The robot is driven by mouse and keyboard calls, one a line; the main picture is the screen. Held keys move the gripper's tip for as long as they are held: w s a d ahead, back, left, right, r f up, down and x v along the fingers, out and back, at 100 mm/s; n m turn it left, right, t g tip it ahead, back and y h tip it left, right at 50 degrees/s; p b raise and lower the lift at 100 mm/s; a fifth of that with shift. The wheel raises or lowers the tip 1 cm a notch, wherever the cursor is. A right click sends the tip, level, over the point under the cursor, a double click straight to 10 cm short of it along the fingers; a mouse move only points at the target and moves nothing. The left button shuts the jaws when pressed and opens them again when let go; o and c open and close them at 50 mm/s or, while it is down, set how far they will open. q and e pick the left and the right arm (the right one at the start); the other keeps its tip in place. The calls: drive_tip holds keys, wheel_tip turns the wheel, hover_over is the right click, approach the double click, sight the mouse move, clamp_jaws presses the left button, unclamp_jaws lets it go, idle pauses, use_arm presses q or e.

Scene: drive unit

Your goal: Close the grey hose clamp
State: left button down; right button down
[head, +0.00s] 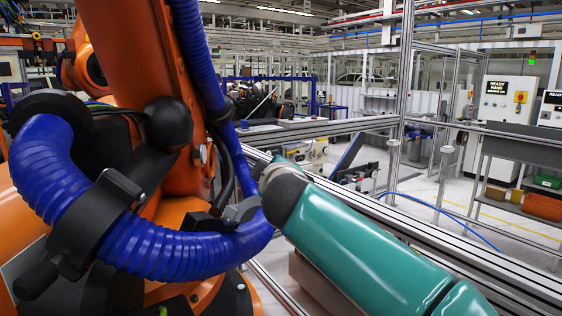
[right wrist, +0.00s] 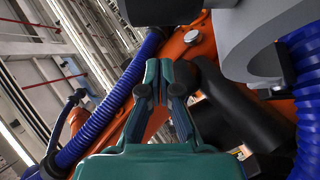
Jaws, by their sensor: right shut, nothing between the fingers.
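A grey clamp piece (head: 243,209) sits around the lower end of a thick blue hose (head: 160,252) in the head view, with a darker grey part (head: 205,222) beside it. Whether its halves meet cannot be told. My teal right arm comes in from the lower right and its dark grey end overlaps the hose end beside the clamp. My right gripper (right wrist: 160,72) shows in the right wrist view, shut and empty, in front of orange machine parts. A large light grey rounded body (right wrist: 265,42) fills the upper right there; I cannot tell if it is the clamp. My left gripper is not in view.
A large orange robot arm (head: 130,40) with blue hoses and a black hose holder (head: 100,215) fills the left of the head view. Metal rails (head: 440,245) run behind my right arm. Floor (head: 470,215) farther right is largely open, with a workbench (head: 520,145) beyond.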

drive_tip(key=d, duration=0.1)
drive_tip(key=f+b, duration=0.1)
drive_tip(key=d, duration=0.1)
drive_tip(key=shift+s+d+f, duration=0.2)
drive_tip(key=shift+s+d, duration=0.1)
drive_tip(key=shift+s+d+f, duration=0.1)
drive_tip(key=shift+d+f, duration=0.1)
drive_tip(key=shift+d, duration=0.15)
